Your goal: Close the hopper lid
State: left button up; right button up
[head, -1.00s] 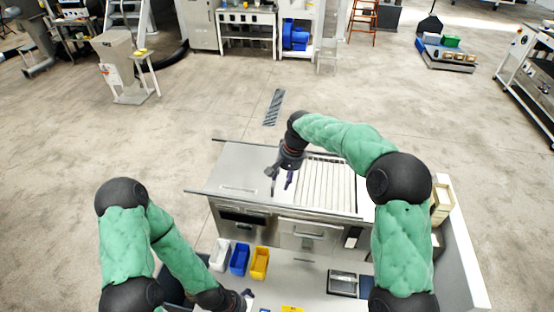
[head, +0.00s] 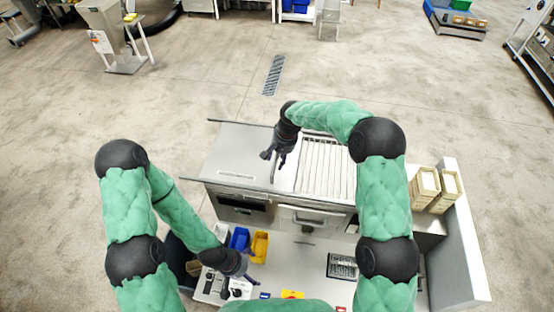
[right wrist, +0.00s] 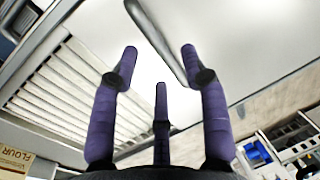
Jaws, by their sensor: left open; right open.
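The sheeter machine has a flat, pale metal panel (head: 238,150) on its top left, which may be the hopper lid; I cannot tell for sure. A long metal bar (right wrist: 158,40) shows against a pale surface in the right wrist view, running between my fingertips. My right gripper (head: 272,160) is open, over the panel's right edge beside the slatted bed (head: 325,165). It also shows in the right wrist view (right wrist: 160,65) with its purple fingers spread; contact with the bar is unclear. My left gripper (head: 235,284) is open above a box with buttons (head: 208,286), low in the head view.
White, blue (head: 239,239) and yellow bins (head: 259,246) stand in front of the machine. A black grid tray (head: 342,266) lies on the worktop. Beige boxes (head: 425,186) stand at the right beside a grey wall panel (head: 465,235).

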jog(key=shift+a+f, duration=0.2)
jog(key=shift+f, duration=0.9)
grip_shut()
jog(key=shift+s+d, duration=0.1)
jog(key=shift+d, duration=0.35)
jog(key=s+d+b, duration=0.1)
jog(key=d, duration=0.7)
jog(key=s+d+b, duration=0.2)
jog(key=d, duration=0.6)
jog(key=s+d+b, duration=0.2)
jog(key=d, duration=0.7)
jog(key=shift+r, duration=0.1)
